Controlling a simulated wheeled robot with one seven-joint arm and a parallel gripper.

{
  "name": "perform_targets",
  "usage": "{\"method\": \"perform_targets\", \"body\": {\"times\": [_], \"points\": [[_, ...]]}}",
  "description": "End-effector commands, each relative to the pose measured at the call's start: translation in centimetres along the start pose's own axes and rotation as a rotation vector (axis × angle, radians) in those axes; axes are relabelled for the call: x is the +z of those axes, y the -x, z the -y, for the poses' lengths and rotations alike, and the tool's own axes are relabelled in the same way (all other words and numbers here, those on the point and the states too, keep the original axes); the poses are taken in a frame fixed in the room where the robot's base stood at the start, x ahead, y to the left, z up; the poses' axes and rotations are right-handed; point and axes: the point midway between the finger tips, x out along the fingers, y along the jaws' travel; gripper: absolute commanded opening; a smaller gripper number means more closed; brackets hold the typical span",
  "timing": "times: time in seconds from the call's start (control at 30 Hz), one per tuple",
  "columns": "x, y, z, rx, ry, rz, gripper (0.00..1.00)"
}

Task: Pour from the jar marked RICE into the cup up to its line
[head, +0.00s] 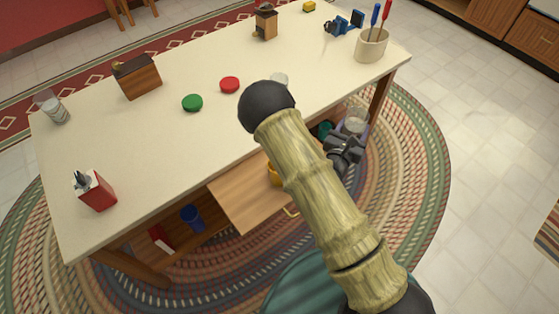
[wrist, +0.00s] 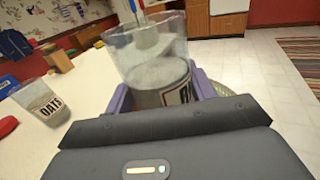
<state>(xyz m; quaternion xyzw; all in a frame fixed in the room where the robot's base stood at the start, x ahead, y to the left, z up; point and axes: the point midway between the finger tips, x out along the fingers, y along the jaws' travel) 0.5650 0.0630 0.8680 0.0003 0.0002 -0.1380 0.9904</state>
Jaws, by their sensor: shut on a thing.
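My gripper (head: 355,122) is shut on a clear jar (wrist: 160,75), held off the table's right front edge. Purple fingers (wrist: 118,103) flank the jar in the wrist view. Its dark-lettered label is partly hidden; only what looks like an R shows. Pale contents show inside, and it looks roughly upright. A clear jar marked OATS (wrist: 42,103) stands on the table at the left of the wrist view. A clear vessel (head: 52,106) stands at the table's far left; it may be the cup, but no line is readable.
On the table (head: 150,150) are a green lid (head: 192,103), a red lid (head: 230,85), a wooden box (head: 137,77), a red box (head: 95,191) and a crock of tools (head: 371,46). An open drawer (head: 240,200) juts out in front. The table's left middle has free room.

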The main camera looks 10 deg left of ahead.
Motion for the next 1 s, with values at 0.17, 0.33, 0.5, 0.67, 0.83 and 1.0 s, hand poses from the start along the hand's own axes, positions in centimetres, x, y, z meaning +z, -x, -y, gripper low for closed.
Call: {"method": "perform_targets", "body": {"times": [0.17,0.33,0.5,0.67,0.83,1.0], "points": [[1.9,3.8,-9.3,0.031,-0.008,0.000,0.25],[2.2,9.4,-16.4,0.040,-0.005,-0.002,0.25],[1.8,15.8,-21.8,0.049,-0.002,-0.002,0.25],[1.4,19.4,-24.0,0.051,0.000,0.000,0.25],[1.2,19.8,-24.2,0.045,0.001,0.000,0.25],[1.2,19.9,-24.3,0.048,0.000,0.000,0.25]]}}
